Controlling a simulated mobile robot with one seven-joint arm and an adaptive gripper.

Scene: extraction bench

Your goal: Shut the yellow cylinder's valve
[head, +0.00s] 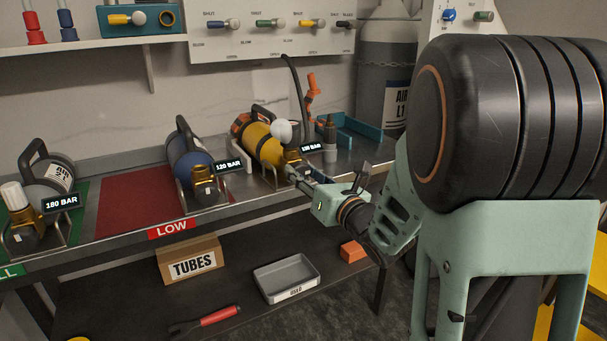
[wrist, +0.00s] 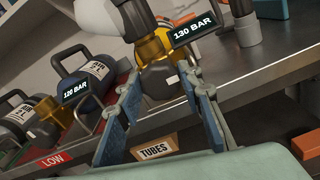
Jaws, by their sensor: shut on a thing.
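The yellow cylinder (head: 266,147) lies on the metal bench in a wire cradle, with a black handle and a 130 BAR tag (head: 312,147). Its brass valve body (wrist: 151,47) shows in the wrist view, with a dark valve knob (wrist: 160,80) at its front end. My gripper (wrist: 163,82) has its fingers on both sides of this knob and is shut on it. In the head view my gripper (head: 293,173) reaches the cylinder's front from the lower right and partly hides the valve.
A blue cylinder (head: 188,158), tagged 120 BAR, lies to the left, and a grey one (head: 50,175), tagged 180 BAR, farther left. A teal tray (head: 360,132) and orange-handled tool (head: 312,88) stand behind. A tubes box (head: 190,260) and used tray (head: 286,278) sit below.

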